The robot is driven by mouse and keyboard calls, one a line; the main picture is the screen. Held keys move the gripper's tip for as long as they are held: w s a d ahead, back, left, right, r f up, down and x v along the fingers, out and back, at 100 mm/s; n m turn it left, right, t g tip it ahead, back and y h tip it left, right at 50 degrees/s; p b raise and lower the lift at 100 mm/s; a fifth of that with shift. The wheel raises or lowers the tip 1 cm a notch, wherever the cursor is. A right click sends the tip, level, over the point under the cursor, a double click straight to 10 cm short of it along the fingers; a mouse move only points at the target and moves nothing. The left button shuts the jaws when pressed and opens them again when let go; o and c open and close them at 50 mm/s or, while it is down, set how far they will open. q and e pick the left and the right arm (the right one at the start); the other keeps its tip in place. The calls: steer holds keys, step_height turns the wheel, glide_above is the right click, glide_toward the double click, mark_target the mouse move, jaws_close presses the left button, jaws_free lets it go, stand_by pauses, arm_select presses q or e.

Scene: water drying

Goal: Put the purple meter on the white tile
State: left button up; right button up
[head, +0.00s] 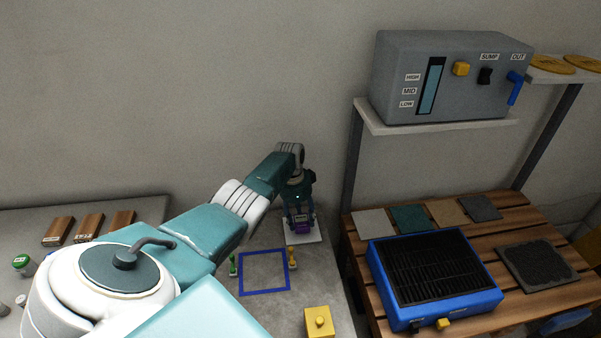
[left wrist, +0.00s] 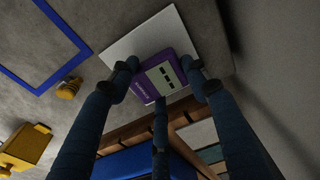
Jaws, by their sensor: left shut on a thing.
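The purple meter (left wrist: 158,74) is between the fingers of my left gripper (head: 300,213), with its light label face toward the wrist camera. In the head view the purple meter (head: 301,228) shows low between the fingers. The white tile (left wrist: 122,46) lies under or behind the meter in the left wrist view, reaching out past its upper left side. In the head view the white tile (head: 313,238) lies on the grey counter below the gripper. I cannot tell whether the meter touches the tile. My right gripper is not in view.
A blue square outline (head: 264,291) is on the counter, with a green piece (head: 233,265) and a yellow piece (head: 292,258) beside it. A yellow block (head: 319,322) stands in front. A blue grated box (head: 437,270) sits on the wooden slatted table to the right.

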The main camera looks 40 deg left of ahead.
arm_select(q)
steer(key=shift+w+f, duration=0.1)
steer(key=shift+f, duration=0.5)
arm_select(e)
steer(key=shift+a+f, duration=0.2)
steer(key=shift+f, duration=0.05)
arm_select(q)
steer(key=shift+r, duration=0.1)
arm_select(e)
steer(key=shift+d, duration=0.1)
arm_select(q)
steer(key=o, duration=0.8)
steer(key=shift+f, duration=0.2)
steer(key=o, duration=0.4)
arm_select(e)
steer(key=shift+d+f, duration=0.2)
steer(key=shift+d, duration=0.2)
arm_select(q)
steer(key=shift+r, duration=0.15)
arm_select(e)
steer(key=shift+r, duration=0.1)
